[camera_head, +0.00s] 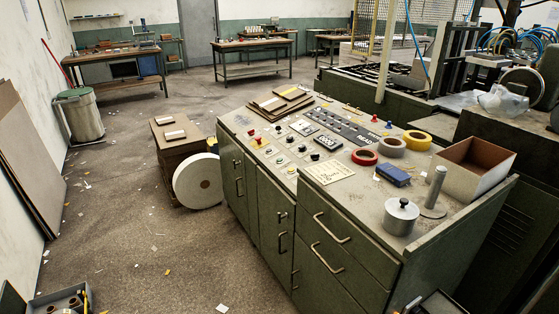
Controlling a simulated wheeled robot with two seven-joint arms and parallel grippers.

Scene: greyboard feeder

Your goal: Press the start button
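The control panel (285,150) is set in the top of a green cabinet (262,205) in the middle of the view. It carries several small round buttons and knobs. A red button (257,140) is near its left edge. A small green button (291,170) is at the near end of the panel. Black knobs (302,148) sit between them. The labels are too small to read, so I cannot tell which one is the start button.
On the cabinet top are tape rolls (365,156), a blue block (393,175), a lidded metal pot (401,215) and an open box (473,166). A white roll (198,181) stands left of the cabinet. Machinery (470,60) is behind. The floor at left is mostly open.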

